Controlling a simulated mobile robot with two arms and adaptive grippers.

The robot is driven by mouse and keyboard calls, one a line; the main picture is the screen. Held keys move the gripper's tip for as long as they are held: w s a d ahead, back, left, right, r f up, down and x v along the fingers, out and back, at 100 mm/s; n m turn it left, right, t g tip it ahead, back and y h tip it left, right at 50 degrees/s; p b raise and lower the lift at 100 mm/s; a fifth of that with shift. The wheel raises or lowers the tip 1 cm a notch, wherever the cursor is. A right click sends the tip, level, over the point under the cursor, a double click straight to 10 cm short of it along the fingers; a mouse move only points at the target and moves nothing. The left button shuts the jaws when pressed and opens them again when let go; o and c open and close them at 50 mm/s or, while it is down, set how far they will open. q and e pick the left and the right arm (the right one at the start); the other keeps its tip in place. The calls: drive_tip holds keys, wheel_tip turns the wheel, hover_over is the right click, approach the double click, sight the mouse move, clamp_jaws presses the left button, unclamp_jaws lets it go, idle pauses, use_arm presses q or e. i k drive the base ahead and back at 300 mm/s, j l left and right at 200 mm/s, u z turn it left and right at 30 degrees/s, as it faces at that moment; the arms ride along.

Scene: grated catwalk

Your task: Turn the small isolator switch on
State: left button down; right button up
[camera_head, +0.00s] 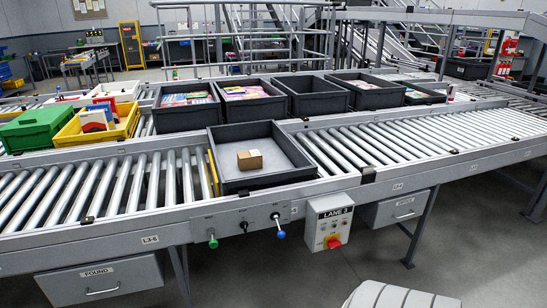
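On the conveyor's front rail are three small controls. A green-tipped one (213,242) is at the left, a small black one (243,227) in the middle, and a blue-tipped lever (280,234) at the right. To their right hangs a pale box (318,214) labelled "LANE 3", with a red rotary knob (333,242) low on its front. The labels beside the small controls are too small to read, so I cannot tell for sure which is the isolator or its setting.
A black tray (234,187) with a small carton (249,159) sits on the rollers above the controls. Drawers marked "FOUND" (97,282) and "OFFICE" (396,211) hang below the rail. A white ribbed shape (395,298) is at the bottom edge. Floor before the rail looks clear.

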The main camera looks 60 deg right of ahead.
sight(333, 243)
drive_tip(key=z, duration=2.25)
